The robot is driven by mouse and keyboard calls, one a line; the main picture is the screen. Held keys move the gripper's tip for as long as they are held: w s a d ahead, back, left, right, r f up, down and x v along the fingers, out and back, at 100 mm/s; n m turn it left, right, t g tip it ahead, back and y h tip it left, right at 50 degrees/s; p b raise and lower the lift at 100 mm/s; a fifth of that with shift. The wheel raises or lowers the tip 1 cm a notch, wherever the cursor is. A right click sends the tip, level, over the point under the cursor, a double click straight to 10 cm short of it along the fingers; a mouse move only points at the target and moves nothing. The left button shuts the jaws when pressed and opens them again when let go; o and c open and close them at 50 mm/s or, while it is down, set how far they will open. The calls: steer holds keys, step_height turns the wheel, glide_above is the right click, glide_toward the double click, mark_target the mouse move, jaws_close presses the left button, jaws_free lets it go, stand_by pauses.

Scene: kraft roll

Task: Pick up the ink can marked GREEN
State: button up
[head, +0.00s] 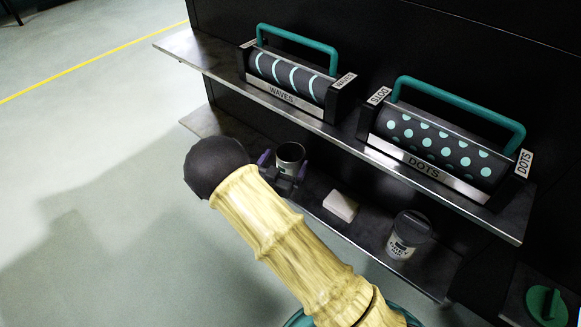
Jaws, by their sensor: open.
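Two ink cans stand on the lower shelf. The far can (291,154) is dark inside or on top, and its label is mostly hidden by my gripper. The near can (410,233) has a dark lid and a pale label that seems to read GREY, though the letters are small. My gripper (281,172), with dark jaws and purplish parts, is open right in front of the far can. I cannot tell whether the jaws are around it or just short of it. My pale yellow arm hides part of the lower shelf.
A pale block (341,206) lies on the lower shelf between the cans. The upper shelf (330,130) overhangs it, carrying the WAVES roller (289,77) and the DOTS roller (433,143) with green handles. A green round object (546,303) is at lower right. Open floor lies left.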

steer(key=b+x, duration=0.2)
steer(key=x, duration=0.1)
steer(key=b+x, duration=0.1)
steer(key=shift+w+d+f, duration=0.15)
steer(key=shift+w+f, duration=0.15)
steer(key=shift+f, duration=0.05)
steer(key=shift+w+d+r, duration=0.1)
steer(key=shift+w+r, duration=0.1)
steer(key=c, duration=1.4)
steer(key=shift+r, duration=0.1)
steer(key=shift+c, duration=0.2)
step_height(320, 180, up, 10)
steer(key=p, duration=0.5)
glide_above(295, 144)
steer(key=v, duration=0.4)
steer(key=shift+w+d, duration=0.1)
steer(key=shift+d, duration=0.1)
